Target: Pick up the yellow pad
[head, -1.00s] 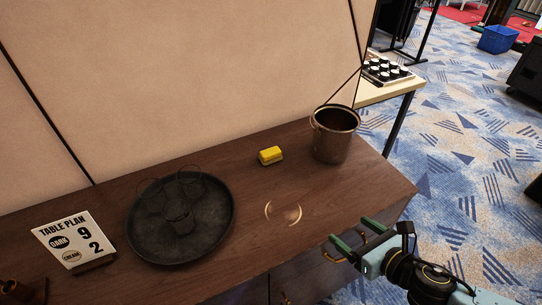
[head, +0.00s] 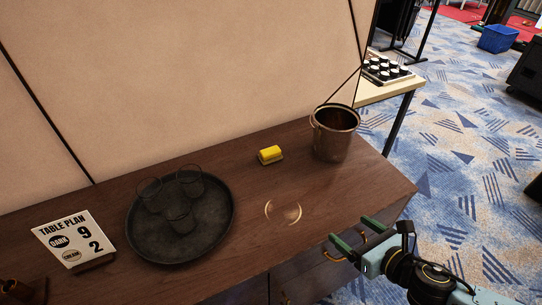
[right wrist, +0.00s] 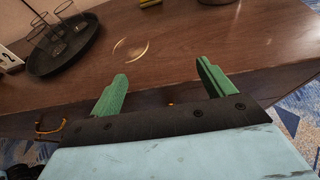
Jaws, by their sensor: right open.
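The yellow pad (head: 270,153) is a small block, yellow on top with a darker underside. It lies on the dark wooden sideboard (head: 240,245), left of a metal bucket. In the right wrist view a small part of it (right wrist: 148,3) shows at the top edge. My right gripper (head: 352,239) is open and empty, at the front right edge of the sideboard, nearer to me than the pad and apart from it. Its green fingers (right wrist: 162,88) are spread wide in the right wrist view. My left gripper is not in view.
A metal bucket (head: 333,146) stands just right of the pad. A round black tray (head: 150,245) with several glasses lies at left, beside a table plan sign (head: 75,240). A pale ring (head: 283,212) shows on the clear wood between tray and gripper.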

